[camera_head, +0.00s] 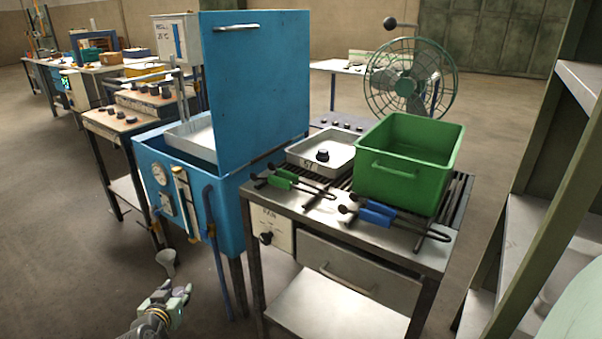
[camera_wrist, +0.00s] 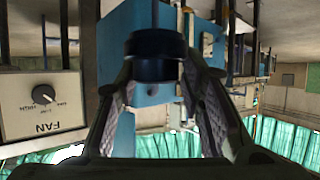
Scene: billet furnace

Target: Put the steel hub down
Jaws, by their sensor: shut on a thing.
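My gripper (camera_head: 178,293) is low at the front left in the head view, out in front of the blue tank. In the wrist view my gripper (camera_wrist: 158,85) is shut on a dark, round, stepped piece, the steel hub (camera_wrist: 156,45), which sits between the fingertips. A similar dark knobbed piece (camera_head: 322,155) lies in a shallow grey tray (camera_head: 340,164) on the slatted bench.
The blue tank (camera_head: 225,200) stands with its lid (camera_head: 255,80) raised. A green fan (camera_head: 405,80) stands behind. A shelf rack (camera_head: 545,220) is at right.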

